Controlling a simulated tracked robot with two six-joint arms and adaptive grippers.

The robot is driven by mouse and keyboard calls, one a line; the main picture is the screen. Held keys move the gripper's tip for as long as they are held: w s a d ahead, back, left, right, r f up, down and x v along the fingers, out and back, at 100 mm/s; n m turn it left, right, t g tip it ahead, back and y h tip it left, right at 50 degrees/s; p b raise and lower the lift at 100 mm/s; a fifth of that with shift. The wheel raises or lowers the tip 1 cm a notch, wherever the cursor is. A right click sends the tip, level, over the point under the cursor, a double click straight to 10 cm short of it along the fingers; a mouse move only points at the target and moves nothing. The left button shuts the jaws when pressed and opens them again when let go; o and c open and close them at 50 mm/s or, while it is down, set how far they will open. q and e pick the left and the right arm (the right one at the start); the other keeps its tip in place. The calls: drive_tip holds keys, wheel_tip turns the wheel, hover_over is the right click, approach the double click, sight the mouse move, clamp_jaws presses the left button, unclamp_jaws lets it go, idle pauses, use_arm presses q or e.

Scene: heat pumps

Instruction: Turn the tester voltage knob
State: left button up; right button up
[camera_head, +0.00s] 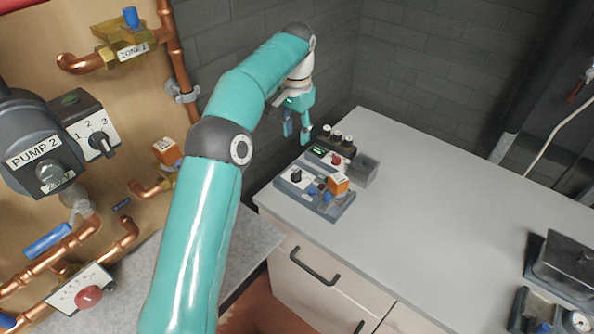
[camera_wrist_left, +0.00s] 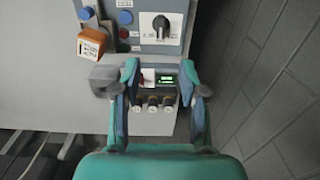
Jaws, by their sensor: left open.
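I cannot read which knob is marked voltage. My left gripper (camera_head: 297,132) is open and empty, above and behind the device. My right gripper is not in view.
A grey block (camera_head: 364,171) stands beside the device. A dark wall is close behind. The counter (camera_head: 430,200) is clear in the middle. Copper pipes and a pump (camera_head: 45,145) are at left.

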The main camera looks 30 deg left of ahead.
sight(296, 172)
use_arm(q)
wheel_tip(296, 172, down, 14)
drive_tip(key=shift+f, duration=0.15)
idle(0.3)
clamp_jaws()
